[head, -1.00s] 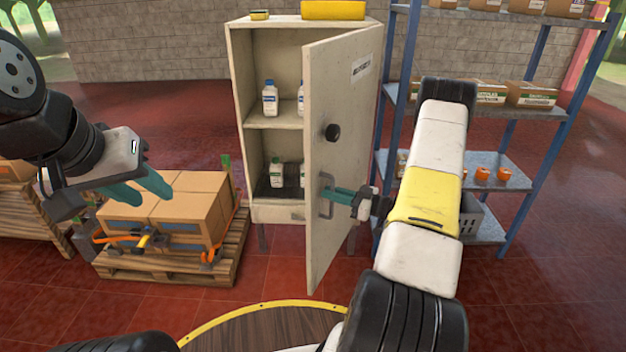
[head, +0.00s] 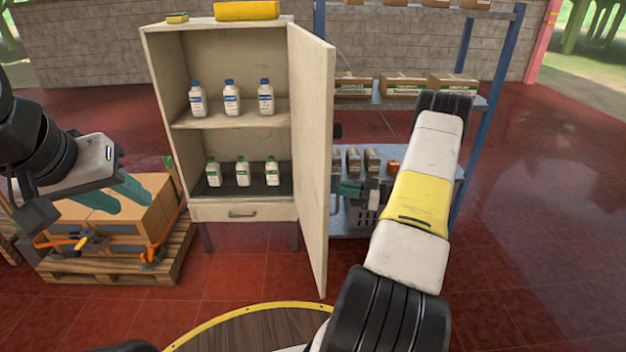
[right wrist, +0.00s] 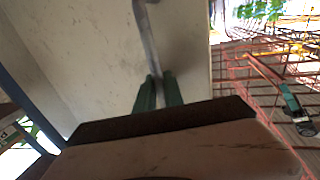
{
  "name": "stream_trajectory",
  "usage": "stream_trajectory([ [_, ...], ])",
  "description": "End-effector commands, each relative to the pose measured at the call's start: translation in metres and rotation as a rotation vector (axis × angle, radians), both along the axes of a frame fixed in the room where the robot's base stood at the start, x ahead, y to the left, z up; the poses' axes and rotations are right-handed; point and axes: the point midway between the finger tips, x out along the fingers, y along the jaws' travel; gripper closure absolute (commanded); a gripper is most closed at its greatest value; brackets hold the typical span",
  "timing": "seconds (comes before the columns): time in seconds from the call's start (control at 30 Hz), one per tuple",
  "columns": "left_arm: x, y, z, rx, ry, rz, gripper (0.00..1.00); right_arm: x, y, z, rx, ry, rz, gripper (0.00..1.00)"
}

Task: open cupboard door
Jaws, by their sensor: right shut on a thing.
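The beige cupboard (head: 160,120) stands ahead with its door (head: 313,150) swung wide open, seen nearly edge-on. Bottles with blue caps (head: 231,98) stand on its upper shelf, and bottles with green caps (head: 243,172) stand on the lower one. My right gripper (head: 345,190) is behind the door on its outer face, partly hidden. In the right wrist view its green fingers (right wrist: 158,92) are shut on the metal door handle (right wrist: 148,40). My left gripper (head: 125,198) hangs at the left with its fingers a little apart, away from the cupboard and holding nothing visible.
A pallet (head: 120,265) with cardboard boxes (head: 150,205) stands left of the cupboard. A blue shelf rack (head: 478,75) with boxes stands right, behind my right arm. A yellow case (head: 246,10) lies on the cupboard top. Red floor (head: 520,250) is clear at the right.

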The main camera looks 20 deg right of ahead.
Motion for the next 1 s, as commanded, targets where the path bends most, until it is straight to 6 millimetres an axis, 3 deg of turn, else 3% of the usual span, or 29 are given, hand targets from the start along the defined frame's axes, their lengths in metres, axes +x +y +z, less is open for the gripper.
stream_trajectory([
  [0.57, -0.0001, 0.0, 0.0001, 0.0, 0.0, 0.0, 0.64, -0.0003, -0.0086, -0.0007, 0.002, 0.003, 0.001, 1.0],
  [0.6, 0.0, 0.0, 0.0, 0.0, 0.0, 0.0, 0.64, -0.0002, -0.0086, -0.0007, 0.002, 0.003, 0.001, 0.8],
  [0.67, -0.0001, 0.0, 0.0001, 0.0, 0.0, 0.0, 0.64, 0.0, -0.0086, -0.0007, 0.002, 0.003, 0.0, 0.68],
  [1.0, 0.0, 0.0, 0.0, 0.0, 0.0, 0.0, 0.64, 0.0003, -0.0096, -0.0004, 0.0, 0.001, -0.001, 0.66],
])
